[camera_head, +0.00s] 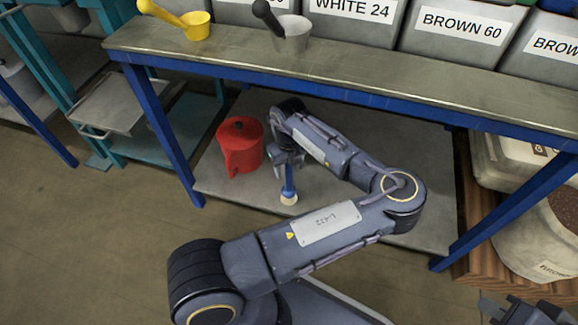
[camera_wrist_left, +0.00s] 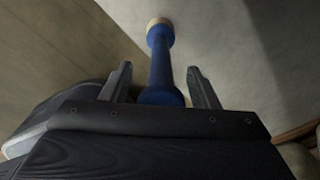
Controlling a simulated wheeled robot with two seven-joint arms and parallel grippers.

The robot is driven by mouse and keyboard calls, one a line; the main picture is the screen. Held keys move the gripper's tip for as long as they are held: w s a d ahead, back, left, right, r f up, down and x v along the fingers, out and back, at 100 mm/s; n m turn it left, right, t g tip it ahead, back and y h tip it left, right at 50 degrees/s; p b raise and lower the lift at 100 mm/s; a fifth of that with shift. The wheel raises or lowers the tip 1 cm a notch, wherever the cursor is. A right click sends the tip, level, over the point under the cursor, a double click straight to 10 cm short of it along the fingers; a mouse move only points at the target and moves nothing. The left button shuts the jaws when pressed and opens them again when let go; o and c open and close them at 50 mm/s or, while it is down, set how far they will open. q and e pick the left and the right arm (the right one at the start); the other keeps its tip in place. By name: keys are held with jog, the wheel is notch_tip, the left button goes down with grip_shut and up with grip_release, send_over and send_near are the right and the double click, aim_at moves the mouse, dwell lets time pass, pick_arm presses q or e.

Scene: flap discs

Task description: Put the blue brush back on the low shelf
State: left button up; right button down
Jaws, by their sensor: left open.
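The blue brush (camera_head: 289,182) has a blue handle and a pale round end. In the head view it is at the low shelf (camera_head: 222,192), pale end toward the shelf's front edge. In the left wrist view the brush (camera_wrist_left: 161,62) runs away from between my fingers. My left gripper (camera_head: 287,160) is open around the near part of the handle, with gaps visible beside both fingers (camera_wrist_left: 160,85). Whether the brush stands or lies is hard to tell. Part of my right gripper (camera_head: 525,311) shows at the bottom right corner; its fingers are unclear.
A red lidded jug (camera_head: 240,146) stands on the low shelf just left of my left gripper. The blue-framed bench top (camera_head: 350,66) is above, with a yellow scoop (camera_head: 195,25), a grey scoop (camera_head: 292,36) and labelled bins. Blue legs stand at both sides.

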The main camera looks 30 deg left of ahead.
pick_arm(q)
notch_tip(320, 180, up, 8)
jog(key=p, duration=0.5)
jog(key=shift+f, duration=0.15)
dwell(0.3)
